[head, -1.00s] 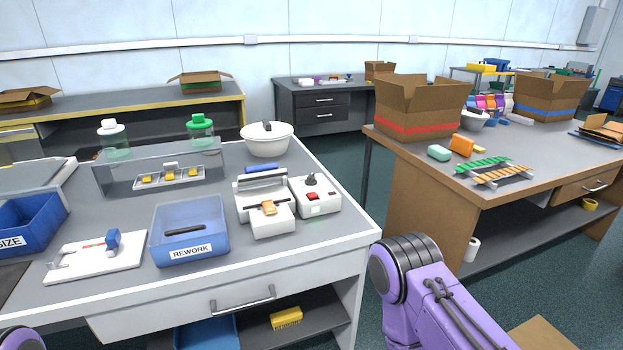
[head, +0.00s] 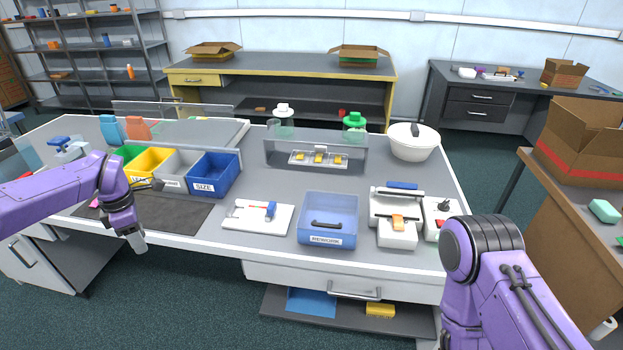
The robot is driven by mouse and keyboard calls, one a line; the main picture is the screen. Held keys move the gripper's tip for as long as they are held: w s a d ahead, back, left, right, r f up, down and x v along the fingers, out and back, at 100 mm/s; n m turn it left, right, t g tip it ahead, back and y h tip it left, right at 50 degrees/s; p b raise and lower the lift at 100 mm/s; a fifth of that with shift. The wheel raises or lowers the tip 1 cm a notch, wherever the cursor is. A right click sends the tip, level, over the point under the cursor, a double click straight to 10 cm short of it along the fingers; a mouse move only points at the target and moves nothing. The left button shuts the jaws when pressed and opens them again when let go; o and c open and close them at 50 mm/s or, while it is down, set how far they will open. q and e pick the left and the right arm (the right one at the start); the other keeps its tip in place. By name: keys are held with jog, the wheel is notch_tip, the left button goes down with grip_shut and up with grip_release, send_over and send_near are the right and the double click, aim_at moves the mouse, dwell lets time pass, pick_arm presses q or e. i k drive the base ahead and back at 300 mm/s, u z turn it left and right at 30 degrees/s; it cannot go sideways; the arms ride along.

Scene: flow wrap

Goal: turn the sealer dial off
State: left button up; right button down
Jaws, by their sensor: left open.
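The white sealer (head: 393,232) stands near the right end of the white table, with an orange piece on its front. Its control box (head: 430,206) is beside it on the right. The black dial (head: 444,206) is on top of this box; its exact setting is too small to read. My right arm covers part of the box's front and right side. My left gripper (head: 136,243) hangs at the table's front edge on the left, in front of the dark mat, open, empty and far from the dial. My right gripper is out of view.
A clear blue rework bin (head: 328,236) stands left of the sealer, and a white board (head: 240,224) lies left of that. Coloured bins (head: 222,187) stand behind the dark mat (head: 170,218). A white lidded pot (head: 414,152) is behind the sealer.

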aim_at(444, 208)
jog(key=u, duration=0.1)
jog(key=i, duration=1.15)
jog(key=z, duration=2.8)
